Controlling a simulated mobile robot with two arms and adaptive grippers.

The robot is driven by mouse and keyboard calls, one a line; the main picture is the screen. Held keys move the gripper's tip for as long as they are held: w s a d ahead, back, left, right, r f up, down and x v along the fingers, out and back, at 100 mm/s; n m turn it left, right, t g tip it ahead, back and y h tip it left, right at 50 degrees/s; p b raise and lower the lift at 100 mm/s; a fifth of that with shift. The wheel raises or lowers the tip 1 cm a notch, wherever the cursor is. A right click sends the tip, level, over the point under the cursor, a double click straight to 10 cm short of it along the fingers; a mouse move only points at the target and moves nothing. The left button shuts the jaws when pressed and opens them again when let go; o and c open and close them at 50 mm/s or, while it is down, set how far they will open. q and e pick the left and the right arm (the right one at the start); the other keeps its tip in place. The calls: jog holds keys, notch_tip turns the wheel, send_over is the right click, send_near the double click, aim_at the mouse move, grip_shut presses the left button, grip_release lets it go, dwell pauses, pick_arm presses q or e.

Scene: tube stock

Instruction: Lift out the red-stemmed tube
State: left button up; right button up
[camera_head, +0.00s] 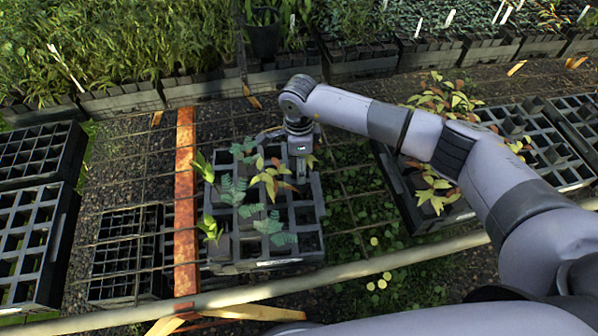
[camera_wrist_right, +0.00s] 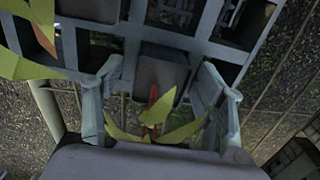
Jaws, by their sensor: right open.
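A black tray (camera_head: 268,264) holds several seedlings in square tubes, some with ferny blue-green leaves and some with yellow-green leaves. My right gripper (camera_head: 300,172) points down over the tray's right side. In the right wrist view its two fingers (camera_wrist_right: 160,82) are apart, one on each side of a dark square tube (camera_wrist_right: 162,72). A seedling with a red stem (camera_wrist_right: 153,97) and yellow-green leaves (camera_wrist_right: 160,128) shows between the fingers, partly hidden by the gripper body. I cannot tell whether the fingers touch the tube. My left gripper is not in view.
Another yellow-green and reddish seedling (camera_head: 270,178) stands left of the gripper. A rusty bar (camera_head: 185,200) runs left of the tray, and a pale pipe (camera_head: 370,265) crosses in front. Dark empty trays (camera_head: 30,230) lie at left, and a planted tray stands at right.

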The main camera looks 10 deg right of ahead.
jog(key=shift+c, duration=0.5)
grip_shut()
